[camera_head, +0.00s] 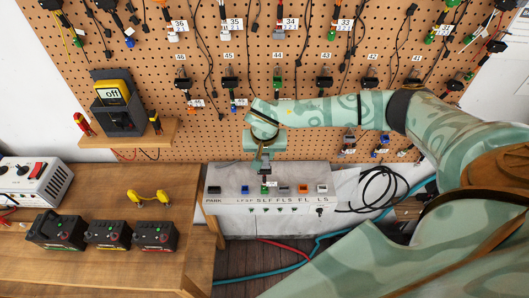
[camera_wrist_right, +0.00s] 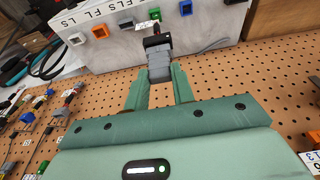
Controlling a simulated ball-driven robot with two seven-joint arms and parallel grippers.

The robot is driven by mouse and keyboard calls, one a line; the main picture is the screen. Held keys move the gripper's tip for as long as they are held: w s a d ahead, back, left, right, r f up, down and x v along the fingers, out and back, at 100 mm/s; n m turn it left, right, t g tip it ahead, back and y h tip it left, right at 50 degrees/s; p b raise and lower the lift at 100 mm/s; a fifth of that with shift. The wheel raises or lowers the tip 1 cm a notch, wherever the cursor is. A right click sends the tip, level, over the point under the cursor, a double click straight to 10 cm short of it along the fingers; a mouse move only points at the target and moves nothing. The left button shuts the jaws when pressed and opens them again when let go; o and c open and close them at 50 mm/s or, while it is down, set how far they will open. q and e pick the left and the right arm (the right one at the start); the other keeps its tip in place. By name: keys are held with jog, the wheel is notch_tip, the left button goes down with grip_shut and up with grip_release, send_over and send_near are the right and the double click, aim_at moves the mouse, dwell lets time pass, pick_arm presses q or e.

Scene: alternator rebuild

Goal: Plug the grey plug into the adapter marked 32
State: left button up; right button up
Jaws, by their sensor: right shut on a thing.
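My right gripper (camera_head: 265,158) hangs over the white-grey panel box (camera_head: 232,216), in front of the pegboard. In the wrist view its two fingers (camera_wrist_right: 159,82) are shut on a grey plug (camera_wrist_right: 160,70). The tag is too small to read, and I cannot tell whether plug and connector are joined. No label reading 32 is clear; a tagged part (camera_head: 445,31) at upper right of the pegboard is unreadable. My left gripper is not in view.
Coloured sockets line the box, including green (camera_wrist_right: 154,13), orange (camera_wrist_right: 100,31) and blue (camera_wrist_right: 186,7) ones. Several leads hang on the pegboard (camera_head: 303,57). A black cable (camera_head: 377,190) loops at the box's right. The wooden table (camera_head: 188,245) holds several black units.

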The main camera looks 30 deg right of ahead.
jog(key=shift+f, duration=0.6)
dwell(0.9)
jog(key=o, duration=1)
jog(key=shift+c, duration=0.2)
jog(key=shift+r, duration=0.1)
jog(key=v, duration=1.6)
jog(key=shift+b, duration=0.3)
jog(key=shift+a, duration=0.1)
